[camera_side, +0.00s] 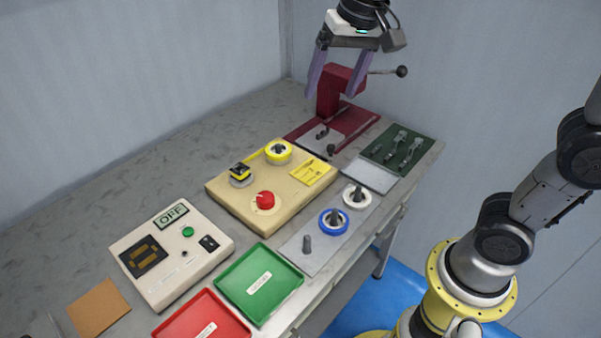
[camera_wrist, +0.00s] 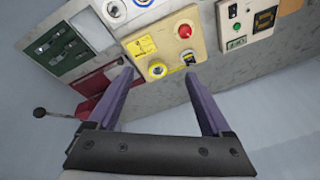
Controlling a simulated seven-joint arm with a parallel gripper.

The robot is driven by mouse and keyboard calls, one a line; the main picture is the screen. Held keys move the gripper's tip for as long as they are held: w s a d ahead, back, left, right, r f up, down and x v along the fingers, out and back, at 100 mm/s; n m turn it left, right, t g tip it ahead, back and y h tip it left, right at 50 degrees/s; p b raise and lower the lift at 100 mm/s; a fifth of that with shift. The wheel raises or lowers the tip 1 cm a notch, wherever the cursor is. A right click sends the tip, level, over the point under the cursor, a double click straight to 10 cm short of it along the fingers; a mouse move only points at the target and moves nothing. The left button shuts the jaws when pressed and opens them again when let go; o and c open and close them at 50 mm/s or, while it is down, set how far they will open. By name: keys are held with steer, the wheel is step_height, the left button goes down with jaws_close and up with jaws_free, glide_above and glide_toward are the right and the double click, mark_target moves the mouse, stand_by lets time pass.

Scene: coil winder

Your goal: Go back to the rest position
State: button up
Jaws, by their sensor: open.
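My gripper (camera_side: 337,78) is open and empty, high above the back end of the bench near the dark red press (camera_side: 329,92) in the side view. In the wrist view my gripper (camera_wrist: 158,75) shows two purple fingers spread wide with nothing between them. Below them, the yellow coil winder base (camera_side: 229,198) carries a red knob (camera_side: 265,200), a yellow spool (camera_side: 278,151) and a black and yellow part (camera_side: 240,172). The winder base also shows in the wrist view (camera_wrist: 170,28), beyond the fingertips.
A grey plate (camera_side: 300,258) holds a blue spool (camera_side: 334,221), a white spool (camera_side: 357,196) and a bare peg. A dark green tool board (camera_side: 377,152), a control box (camera_side: 157,278), a green tray (camera_side: 238,290) and a red tray (camera_side: 228,320) stand on the bench. The press lever (camera_side: 389,72) sticks out beside my gripper.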

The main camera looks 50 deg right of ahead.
steer(key=s+d+f+n+t, duration=0.1)
steer(key=s+f+n, duration=0.2)
steer(key=s, duration=0.5)
steer(key=s+d+f+n+t, duration=0.1)
steer(key=s+d+f+n, duration=0.1)
steer(key=s, duration=0.6)
step_height(320, 180, down, 3)
steer(key=shift+s+d+r+n, duration=0.25)
steer(key=shift+s+n, duration=0.15)
steer(key=shift+n, duration=0.1)
